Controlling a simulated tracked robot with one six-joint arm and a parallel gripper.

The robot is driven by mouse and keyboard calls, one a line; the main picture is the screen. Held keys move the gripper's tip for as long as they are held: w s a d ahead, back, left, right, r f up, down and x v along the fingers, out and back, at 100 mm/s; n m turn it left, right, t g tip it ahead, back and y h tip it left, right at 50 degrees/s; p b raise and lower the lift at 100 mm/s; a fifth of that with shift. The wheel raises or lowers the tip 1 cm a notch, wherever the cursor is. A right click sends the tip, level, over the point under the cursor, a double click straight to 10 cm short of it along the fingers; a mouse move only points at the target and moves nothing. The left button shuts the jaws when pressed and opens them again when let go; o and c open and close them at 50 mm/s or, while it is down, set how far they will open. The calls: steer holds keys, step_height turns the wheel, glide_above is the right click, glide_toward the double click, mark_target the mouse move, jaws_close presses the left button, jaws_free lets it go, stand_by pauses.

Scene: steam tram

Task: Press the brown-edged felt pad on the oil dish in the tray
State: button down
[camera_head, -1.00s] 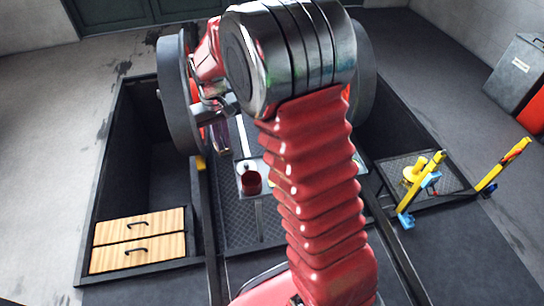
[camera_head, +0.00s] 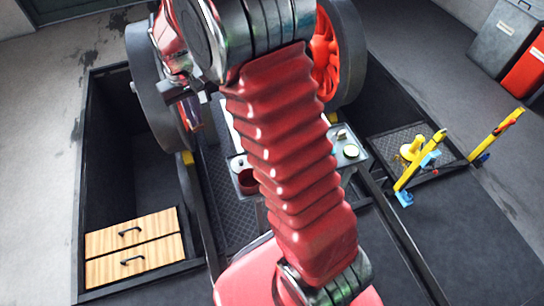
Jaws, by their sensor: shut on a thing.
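A grey metal tray (camera_head: 361,160) shows on both sides of my red arm, which hides its middle. On its right part sits a small round dish (camera_head: 351,151) with a pale greenish inside, perhaps the oil dish. A small pale piece (camera_head: 341,134) stands behind it. On the left part is a dark red pot (camera_head: 247,183). My gripper (camera_head: 188,108) is at the upper left, mostly hidden by my arm's end, to the left of and apart from the tray. It is shut on a narrow brown-purple thing; I cannot tell whether this is the felt pad.
Two large wheels (camera_head: 148,90) flank my arm, the right one with red spokes (camera_head: 325,55). A dark pit with wooden drawers (camera_head: 132,245) lies left. Yellow posts (camera_head: 418,162) stand right, by a yellow part (camera_head: 411,148). The floor at front right is clear.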

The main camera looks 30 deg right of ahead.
steer(key=shift+w+d, duration=0.1)
steer(key=shift+d, duration=0.05)
steer(key=shift+d+f, duration=0.2)
steer(key=shift+f, duration=0.05)
steer(key=s+d+f+m, duration=0.3)
steer(key=d+f, duration=0.4)
steer(key=f, duration=0.3)
steer(key=s+d+f+m, duration=0.4)
steer(key=d+f, duration=0.3)
steer(key=f, duration=0.2)
steer(key=s+d+f+m, duration=0.3)
steer(key=d+f, duration=0.4)
steer(key=f, duration=0.3)
steer(key=shift+s+f, duration=0.2)
steer(key=shift+f, duration=0.1)
steer(key=shift+f, duration=3)
steer(key=shift+f, duration=0.6)
steer(key=shift+r, duration=0.1)
